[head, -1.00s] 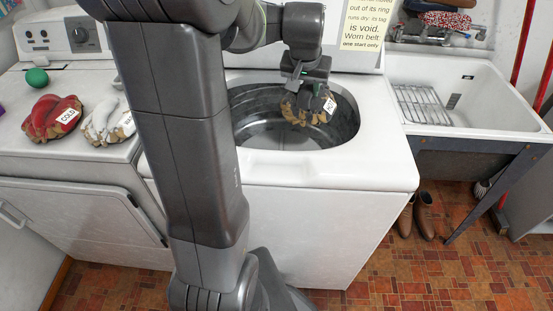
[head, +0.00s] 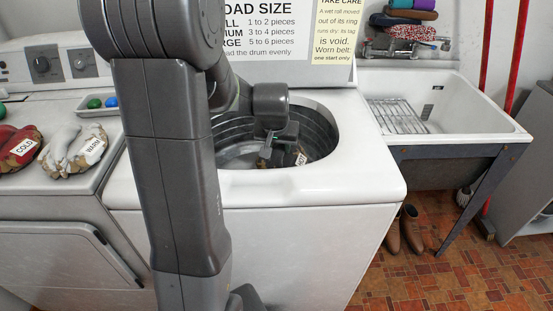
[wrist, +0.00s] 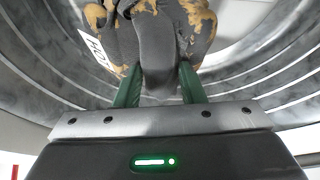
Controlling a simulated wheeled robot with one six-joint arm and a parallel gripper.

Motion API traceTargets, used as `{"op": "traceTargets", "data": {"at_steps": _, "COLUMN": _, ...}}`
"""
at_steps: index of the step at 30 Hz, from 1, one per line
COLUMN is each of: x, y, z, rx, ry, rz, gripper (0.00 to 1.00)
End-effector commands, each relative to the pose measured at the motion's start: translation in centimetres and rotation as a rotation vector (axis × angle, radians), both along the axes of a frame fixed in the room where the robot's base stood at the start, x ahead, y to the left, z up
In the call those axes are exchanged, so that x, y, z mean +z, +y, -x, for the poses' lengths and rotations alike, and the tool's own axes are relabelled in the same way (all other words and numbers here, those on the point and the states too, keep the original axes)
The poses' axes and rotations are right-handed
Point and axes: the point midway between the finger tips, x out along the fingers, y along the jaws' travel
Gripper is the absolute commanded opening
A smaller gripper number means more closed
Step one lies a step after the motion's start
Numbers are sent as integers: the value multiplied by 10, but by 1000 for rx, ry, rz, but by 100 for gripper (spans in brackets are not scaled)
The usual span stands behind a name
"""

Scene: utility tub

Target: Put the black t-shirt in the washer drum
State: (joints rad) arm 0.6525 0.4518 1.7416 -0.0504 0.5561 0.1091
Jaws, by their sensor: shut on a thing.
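The black t-shirt (head: 283,158) is a dark bundle with tan patches and a white tag. My gripper (head: 275,147) is shut on it and holds it inside the open washer drum (head: 318,130). In the wrist view the t-shirt (wrist: 160,45) is pinched between the green fingers of my gripper (wrist: 160,85), with the ribbed drum wall (wrist: 262,80) around it. The front rim partly hides the t-shirt in the head view. I cannot tell whether it touches the drum floor.
A red bundle tagged COLD (head: 18,146) and a white bundle tagged WARM (head: 72,150) lie on the left machine. A sink (head: 455,105) with a rack stands at right; boots (head: 403,230) are on the floor below.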

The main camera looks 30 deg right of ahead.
Motion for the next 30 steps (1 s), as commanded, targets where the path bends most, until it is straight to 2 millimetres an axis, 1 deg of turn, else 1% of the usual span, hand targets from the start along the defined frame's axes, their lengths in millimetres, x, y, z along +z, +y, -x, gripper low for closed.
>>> {"op": "traceTargets", "data": {"at_steps": 2, "x": -7, "y": 0, "z": 0, "rx": 0, "ry": 1, "rz": -1, "gripper": 0}}
{"op": "traceTargets", "data": {"at_steps": 7, "x": -31, "y": 0, "z": 0, "rx": 1, "ry": 3, "rz": -1, "gripper": 0}}
{"op": "traceTargets", "data": {"at_steps": 9, "x": -37, "y": 0, "z": 0, "rx": 1, "ry": 2, "rz": -1, "gripper": 0}}
{"op": "traceTargets", "data": {"at_steps": 16, "x": -37, "y": 0, "z": 0, "rx": 0, "ry": -1, "rz": 1, "gripper": 0}}
{"op": "traceTargets", "data": {"at_steps": 27, "x": -49, "y": 0, "z": 0, "rx": 0, "ry": 0, "rz": 0, "gripper": 0}}
{"op": "traceTargets", "data": {"at_steps": 30, "x": -49, "y": 0, "z": 0, "rx": 0, "ry": 0, "rz": 0, "gripper": 0}}
